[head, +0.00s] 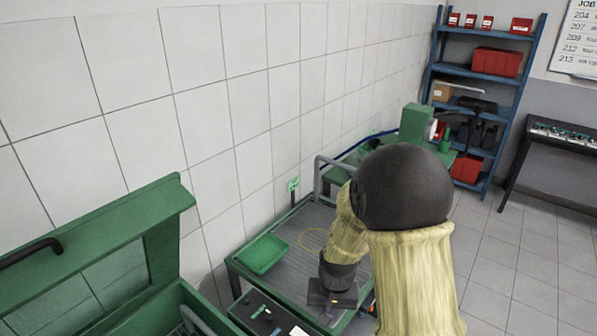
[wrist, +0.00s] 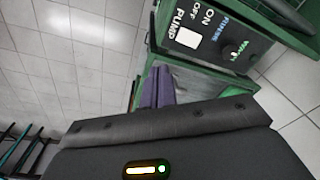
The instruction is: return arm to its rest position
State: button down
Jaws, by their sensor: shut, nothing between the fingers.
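My arm rises in the foreground of the head view, its dark rounded joint and tan links covering part of the green-framed wash table (head: 235,262). My gripper (head: 331,311) hangs low over the front of the table, beside the control box. In the wrist view my gripper's fingers (wrist: 158,86) are together, with nothing between them. The control panel (head: 268,318) also shows in the wrist view (wrist: 205,32), with PUMP and ON/OFF lettering and a dark knob. The exact gap between my gripper and the table is unclear.
A green tray (head: 262,254) and a pale ring (head: 314,239) lie on the table. A green lidded cabinet (head: 110,225) stands at left. A blue shelf (head: 478,72) with red bins and a dark bench (head: 562,134) stand at the back right. The right floor is clear.

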jog(key=s+d+r+n+t+b, duration=0.1)
jog(key=s+d+r+b, duration=0.1)
jog(key=s+d+r, duration=0.4)
jog(key=s+d, duration=0.2)
jog(key=s, duration=0.1)
jog(key=shift+s+r+t+b, duration=0.3)
jog(key=shift+s+b, duration=0.05)
jog(key=shift+s, duration=0.05)
